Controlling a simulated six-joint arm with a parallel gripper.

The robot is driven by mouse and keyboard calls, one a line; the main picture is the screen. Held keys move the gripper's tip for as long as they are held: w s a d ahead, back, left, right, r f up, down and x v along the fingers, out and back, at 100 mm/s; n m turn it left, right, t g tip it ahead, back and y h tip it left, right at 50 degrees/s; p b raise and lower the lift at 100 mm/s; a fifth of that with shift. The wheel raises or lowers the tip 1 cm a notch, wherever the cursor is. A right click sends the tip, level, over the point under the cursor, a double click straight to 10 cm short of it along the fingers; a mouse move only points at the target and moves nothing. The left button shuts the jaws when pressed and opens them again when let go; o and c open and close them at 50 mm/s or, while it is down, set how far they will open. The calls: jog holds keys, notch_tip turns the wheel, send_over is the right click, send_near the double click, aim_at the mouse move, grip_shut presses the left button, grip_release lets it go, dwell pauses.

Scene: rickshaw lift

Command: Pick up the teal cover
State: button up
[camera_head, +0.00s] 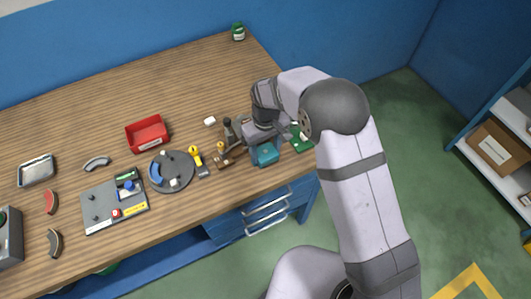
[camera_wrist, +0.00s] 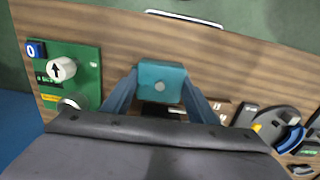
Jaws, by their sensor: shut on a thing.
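The teal cover (camera_wrist: 161,80) is a small box-like piece with a round grey spot on its face. In the wrist view it sits between the two fingers of my gripper (camera_wrist: 160,92), which are shut on it. In the head view the teal cover (camera_head: 265,154) shows below my gripper (camera_head: 262,138), near the front right edge of the wooden table. I cannot tell whether it touches the table. Part of it is hidden by the gripper.
A green panel with a knob (camera_wrist: 70,72) is close on the left in the wrist view. In the head view, a brown stand (camera_head: 227,158), a yellow-handled tool (camera_head: 197,157), a round grey plate (camera_head: 172,172) and a red bin (camera_head: 147,134) lie leftward.

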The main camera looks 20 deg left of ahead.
aim_at(265, 152)
notch_tip(265, 152, up, 9)
jog(key=shift+f+b, duration=0.1)
jog(key=shift+b, duration=1.15)
